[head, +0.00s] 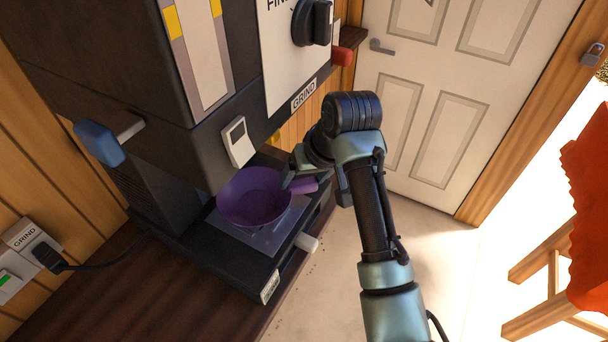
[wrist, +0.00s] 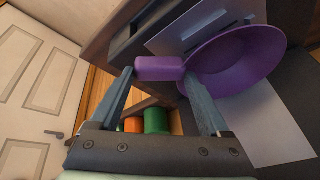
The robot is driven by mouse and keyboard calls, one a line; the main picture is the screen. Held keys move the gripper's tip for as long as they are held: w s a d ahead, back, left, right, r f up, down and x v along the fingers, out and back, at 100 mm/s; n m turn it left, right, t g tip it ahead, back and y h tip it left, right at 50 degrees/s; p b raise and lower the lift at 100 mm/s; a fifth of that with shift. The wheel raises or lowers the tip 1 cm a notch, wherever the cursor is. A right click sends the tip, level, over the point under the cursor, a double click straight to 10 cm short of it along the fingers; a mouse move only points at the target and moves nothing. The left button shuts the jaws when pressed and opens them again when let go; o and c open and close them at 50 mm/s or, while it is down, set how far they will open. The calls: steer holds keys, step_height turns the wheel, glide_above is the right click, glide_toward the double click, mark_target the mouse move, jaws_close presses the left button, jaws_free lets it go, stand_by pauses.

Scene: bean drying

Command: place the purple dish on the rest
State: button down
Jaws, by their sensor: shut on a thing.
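The purple dish (head: 252,198) is a round bowl with a short handle. It is over the flat grey plate (head: 272,240) at the base of the dark grinder, which looks like the rest. I cannot tell whether the dish touches the plate. My gripper (head: 299,180) is at the dish's right side, shut on the handle. In the wrist view my gripper (wrist: 159,75) has a finger at each end of the purple handle, and the dish (wrist: 232,62) opens out to the right. The dish hides part of the plate.
The grinder's body (head: 110,50) overhangs the dish, with a white spout flap (head: 238,141) close above it. A blue lever (head: 98,143) is at the left. A door (head: 450,90) and open floor lie right.

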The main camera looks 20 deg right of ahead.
steer(key=shift+f, duration=0.2)
jaws_free()
steer(key=shift+s+r, duration=0.1)
steer(key=shift+r, duration=0.35)
steer(key=v, duration=1.1)
steer(key=shift+s+r, duration=0.15)
steer(key=shift+r, duration=0.1)
steer(key=shift+d+f, duration=0.1)
